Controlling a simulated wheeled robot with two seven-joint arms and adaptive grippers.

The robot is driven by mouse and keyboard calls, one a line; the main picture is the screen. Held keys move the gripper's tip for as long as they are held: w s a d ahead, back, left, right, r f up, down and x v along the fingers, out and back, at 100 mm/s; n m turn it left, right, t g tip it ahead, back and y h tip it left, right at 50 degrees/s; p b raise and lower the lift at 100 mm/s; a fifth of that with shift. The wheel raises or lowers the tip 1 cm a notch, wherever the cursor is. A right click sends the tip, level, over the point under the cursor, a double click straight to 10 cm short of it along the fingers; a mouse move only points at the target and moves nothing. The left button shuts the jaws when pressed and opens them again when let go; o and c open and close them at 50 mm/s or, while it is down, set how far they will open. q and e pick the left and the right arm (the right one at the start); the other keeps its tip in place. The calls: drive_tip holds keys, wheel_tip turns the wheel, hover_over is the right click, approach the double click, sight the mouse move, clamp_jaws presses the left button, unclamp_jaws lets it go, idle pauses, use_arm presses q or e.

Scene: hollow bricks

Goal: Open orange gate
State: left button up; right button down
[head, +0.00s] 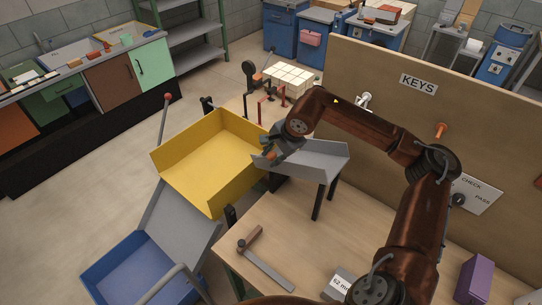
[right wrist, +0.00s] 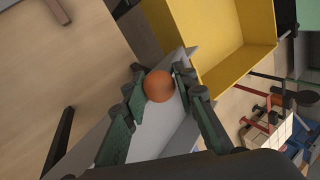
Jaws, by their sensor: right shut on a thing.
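A round orange knob (right wrist: 158,86) sits between the fingers of my right gripper (right wrist: 160,76) in the right wrist view. The fingers are shut on it from both sides. I take it for the orange gate's handle; the gate plate itself is mostly hidden. The knob is at the end of a grey sloped chute (head: 318,160), which stands on dark legs on the wooden table. In the head view my right gripper (head: 271,154) is at the chute's left end, beside the yellow bin (head: 211,160). My left gripper is not in view.
A grey ramp (head: 182,222) leads down to a blue bin (head: 128,268) at lower left. A tall board with a KEYS sign (head: 419,84) stands behind my right arm. A purple box (head: 474,279) is at lower right.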

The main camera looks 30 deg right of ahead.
drive_tip(key=shift+s+f, duration=0.4)
drive_tip(key=shift+f, duration=0.3)
drive_tip(key=c, duration=1.9)
unclamp_jaws()
drive_tip(key=o, duration=0.3)
drive_tip(key=shift+w+d+r, duration=0.1)
drive_tip(key=shift+w+r, duration=0.1)
drive_tip(key=shift+r, duration=0.35)
drive_tip(key=v, duration=1.1)
drive_tip(key=shift+s+r, duration=0.15)
drive_tip(key=shift+r, duration=0.05)
drive_tip(key=shift+c, duration=0.4)
